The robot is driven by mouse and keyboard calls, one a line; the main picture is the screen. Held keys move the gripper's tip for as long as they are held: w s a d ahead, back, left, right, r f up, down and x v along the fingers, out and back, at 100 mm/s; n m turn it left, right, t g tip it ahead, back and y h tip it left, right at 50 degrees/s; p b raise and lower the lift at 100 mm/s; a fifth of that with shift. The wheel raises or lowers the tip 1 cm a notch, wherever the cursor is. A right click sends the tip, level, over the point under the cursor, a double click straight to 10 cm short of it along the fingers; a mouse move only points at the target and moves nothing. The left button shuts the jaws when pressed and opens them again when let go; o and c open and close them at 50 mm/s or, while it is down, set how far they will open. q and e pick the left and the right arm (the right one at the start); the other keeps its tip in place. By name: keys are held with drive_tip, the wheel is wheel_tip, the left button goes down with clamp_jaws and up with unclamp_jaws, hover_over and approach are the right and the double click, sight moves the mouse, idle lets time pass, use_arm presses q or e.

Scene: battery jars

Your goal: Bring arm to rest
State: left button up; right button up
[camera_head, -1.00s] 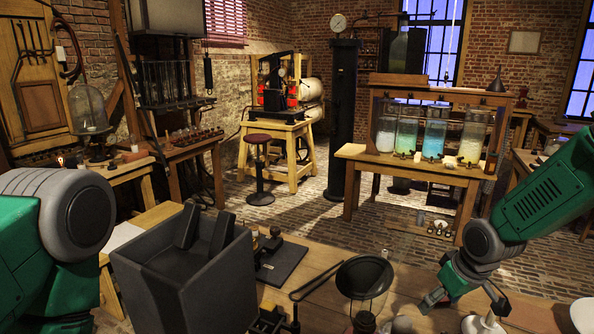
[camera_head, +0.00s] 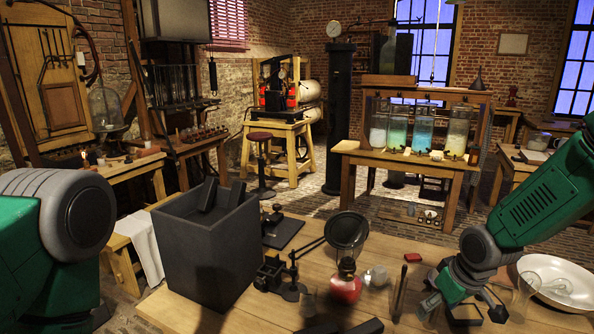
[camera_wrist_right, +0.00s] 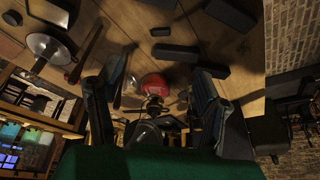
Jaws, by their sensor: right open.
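My right arm (camera_head: 545,195) comes in from the right, green with a dark grey wrist joint. Its gripper (camera_head: 462,312) hangs over the right part of the wooden table, fingers pointing down. In the right wrist view its two dark fingers (camera_wrist_right: 150,90) stand wide apart with nothing held between them. My left arm (camera_head: 45,245) fills the lower left edge of the head view; its gripper is out of the picture.
A dark grey bin (camera_head: 207,265) with dark blocks stands at the table's left. A red-based lamp (camera_head: 345,288), a glass beaker (camera_head: 524,290) and a white dish (camera_head: 570,285) are near the right gripper. Dark blocks also lie on the table (camera_wrist_right: 178,52).

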drive_tip(key=s+a+f+m+g, duration=0.1)
drive_tip(key=s+a+f, duration=0.4)
drive_tip(key=s+f, duration=0.75)
drive_tip(key=s+d+f+m+g+h, duration=0.1)
drive_tip(key=s+d+f, duration=0.1)
drive_tip(key=s, duration=0.9)
drive_tip(key=s+d+f+m+g, duration=0.1)
drive_tip(key=s+f, duration=0.2)
drive_tip(key=s, duration=0.7)
use_arm(q)
wheel_tip(320, 180, down, 14)
drive_tip(key=a+b, duration=0.1)
drive_tip(key=b, duration=1.3)
drive_tip(key=shift+w+a+f, duration=0.15)
drive_tip(key=shift+w+f, duration=0.05)
drive_tip(key=shift+w, duration=0.1)
use_arm(e)
wheel_tip(320, 180, down, 13)
drive_tip(key=a, duration=0.1)
drive_tip(key=shift+s+f, duration=0.15)
drive_tip(key=shift+s, duration=0.05)
use_arm(q)
drive_tip(key=shift+d+r, duration=0.1)
drive_tip(key=shift+d, duration=0.25)
use_arm(e)
drive_tip(key=shift+d+f, duration=0.1)
drive_tip(key=shift+d, duration=0.25)
